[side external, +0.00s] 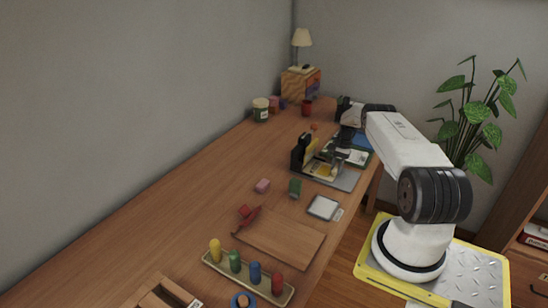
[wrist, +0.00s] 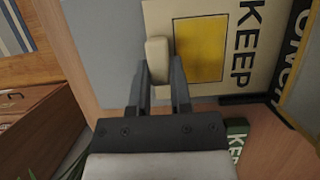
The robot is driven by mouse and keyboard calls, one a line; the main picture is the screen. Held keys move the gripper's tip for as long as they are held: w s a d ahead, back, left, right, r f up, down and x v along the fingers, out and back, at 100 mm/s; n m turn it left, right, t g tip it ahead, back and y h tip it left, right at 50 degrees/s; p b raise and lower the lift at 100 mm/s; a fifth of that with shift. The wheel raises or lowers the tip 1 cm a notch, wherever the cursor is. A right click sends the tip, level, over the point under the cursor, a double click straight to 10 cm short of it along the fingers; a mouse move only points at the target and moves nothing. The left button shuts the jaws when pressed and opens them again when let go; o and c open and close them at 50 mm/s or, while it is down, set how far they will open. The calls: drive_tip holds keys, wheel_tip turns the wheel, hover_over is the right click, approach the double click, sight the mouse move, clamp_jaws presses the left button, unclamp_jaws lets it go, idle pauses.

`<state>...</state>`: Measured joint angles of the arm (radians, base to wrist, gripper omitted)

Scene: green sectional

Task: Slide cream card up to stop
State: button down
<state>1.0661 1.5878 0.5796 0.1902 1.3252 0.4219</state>
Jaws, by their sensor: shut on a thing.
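The cream card (wrist: 214,12) lies flat on a grey plate (wrist: 100,35). It has a yellow rectangle and the word KEEP on it. My gripper (wrist: 160,84) is shut on a small cream knob (wrist: 157,55) at the card's left edge in the wrist view. In the side view my gripper (side external: 338,158) is low over the grey plate (side external: 345,182), and the card (side external: 321,170) is partly hidden. A dark lettered upright (wrist: 291,45) stands by the card's right edge in the wrist view; I cannot tell if they touch.
A black and yellow stand (side external: 301,152) rises behind the plate. A green block (side external: 295,187), a pink block (side external: 262,186) and a white square dish (side external: 323,207) sit nearer the camera. A wooden board (side external: 280,238) and a peg tray (side external: 285,298) lie farther forward.

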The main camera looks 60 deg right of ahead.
drive_tip(key=shift+w, duration=0.2)
drive_tip(key=shift+w, duration=0.35)
drive_tip(key=shift+w, duration=0.4)
drive_tip(key=shift+c, duration=2.3)
unclamp_jaws()
drive_tip(key=shift+v, duration=2.65)
wheel_tip(320, 180, up, 7)
drive_tip(key=shift+f, duration=0.15)
